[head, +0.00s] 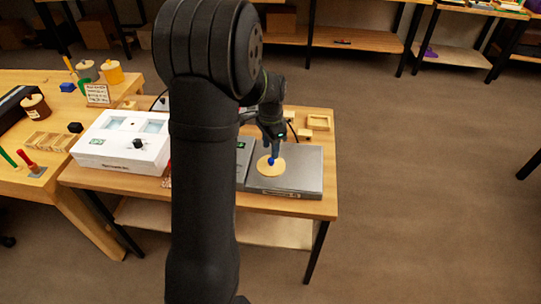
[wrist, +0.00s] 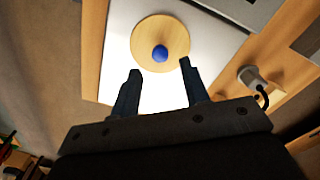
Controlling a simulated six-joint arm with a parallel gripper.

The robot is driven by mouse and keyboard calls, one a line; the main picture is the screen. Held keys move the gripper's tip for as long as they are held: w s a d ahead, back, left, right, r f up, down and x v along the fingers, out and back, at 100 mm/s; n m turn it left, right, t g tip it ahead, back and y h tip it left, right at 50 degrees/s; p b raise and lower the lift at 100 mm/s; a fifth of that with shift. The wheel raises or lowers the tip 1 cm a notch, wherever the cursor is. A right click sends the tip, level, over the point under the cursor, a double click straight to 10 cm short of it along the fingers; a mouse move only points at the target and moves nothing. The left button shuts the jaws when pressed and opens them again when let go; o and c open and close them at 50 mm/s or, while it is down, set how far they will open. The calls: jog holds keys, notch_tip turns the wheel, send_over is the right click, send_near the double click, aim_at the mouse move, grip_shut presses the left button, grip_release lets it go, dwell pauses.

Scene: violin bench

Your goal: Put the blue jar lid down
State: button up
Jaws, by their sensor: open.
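The blue jar lid is a flat pale wooden disc with a blue knob (head: 270,161). It appears to lie flat, knob up, on a silver-grey flat-topped box (head: 305,178) on the wooden bench. In the wrist view the disc (wrist: 150,32) and its knob lie beyond the fingertips, roughly centred between them. My gripper (wrist: 160,68) is open, with nothing between its fingers. In the head view my gripper (head: 271,142) is just above the knob; the exact gap there cannot be told.
A white box (head: 117,153) with two windows and a black knob stands left on the bench. Yellow (head: 112,73), grey (head: 87,71) and brown (head: 37,107) lidded jars stand on the left table. A small wooden tray (head: 318,122) lies behind the silver-grey box.

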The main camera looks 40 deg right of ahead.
aim_at(270, 160)
notch_tip(270, 160, up, 7)
jog(key=shift+f, duration=0.2)
dwell(0.3)
notch_tip(270, 160, down, 13)
jog(key=shift+r, duration=2.35)
